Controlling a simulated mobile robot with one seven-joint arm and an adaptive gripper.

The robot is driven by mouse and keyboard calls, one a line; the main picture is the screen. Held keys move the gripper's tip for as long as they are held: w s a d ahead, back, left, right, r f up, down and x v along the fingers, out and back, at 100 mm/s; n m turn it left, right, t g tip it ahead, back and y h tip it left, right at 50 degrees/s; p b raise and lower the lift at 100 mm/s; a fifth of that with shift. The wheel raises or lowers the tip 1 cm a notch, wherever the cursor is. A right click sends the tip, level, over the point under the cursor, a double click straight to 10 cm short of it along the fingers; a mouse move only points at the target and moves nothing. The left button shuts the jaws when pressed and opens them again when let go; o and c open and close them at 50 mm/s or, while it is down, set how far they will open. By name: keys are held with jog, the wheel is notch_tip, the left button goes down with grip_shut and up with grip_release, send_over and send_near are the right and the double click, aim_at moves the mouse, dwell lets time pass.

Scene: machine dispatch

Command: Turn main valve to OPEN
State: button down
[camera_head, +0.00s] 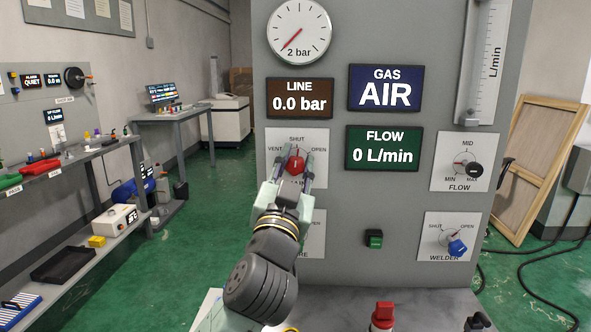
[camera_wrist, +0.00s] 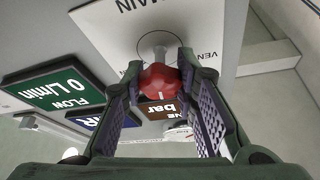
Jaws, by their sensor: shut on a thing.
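The main valve is a red knob (camera_head: 296,164) on a white plate (camera_head: 322,143) marked VENT, SHUT and OPEN, on the grey panel. Its light mark appears to point up toward SHUT. My gripper (camera_head: 296,157) reaches up from below, with one finger on each side of the knob, shut on it. In the wrist view the red knob (camera_wrist: 160,80) sits between the two ridged finger pads, with its pale stem behind it. The lower part of the plate is hidden by my gripper in the head view.
The LINE display (camera_head: 299,98) reads 0.0 bar and the FLOW display (camera_head: 383,148) reads 0 L/min. A gauge (camera_head: 299,33) is above. The black flow knob (camera_head: 474,169) and blue welder knob (camera_head: 457,247) are to the right. A red-topped item (camera_head: 382,316) stands on the ledge below.

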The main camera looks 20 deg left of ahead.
jog(key=m+h+b, duration=0.1)
jog(key=m, duration=0.2)
jog(key=m+h+b, duration=0.2)
jog(key=m, duration=0.2)
jog(key=shift+f+g, duration=0.15)
jog(key=shift+g, duration=0.25)
jog(key=m+h, duration=0.1)
jog(key=m, duration=0.2)
jog(key=m+g+h, duration=0.1)
jog(key=m, duration=0.2)
jog(key=shift+g+b, duration=0.3)
jog(key=c, duration=1.2)
grip_release()
jog(key=shift+c, duration=0.2)
jog(key=shift+s, duration=0.1)
jog(key=s+a+f, duration=0.1)
jog(key=s, duration=1)
jog(key=shift+s+f, duration=0.2)
jog(key=shift+s, duration=0.15)
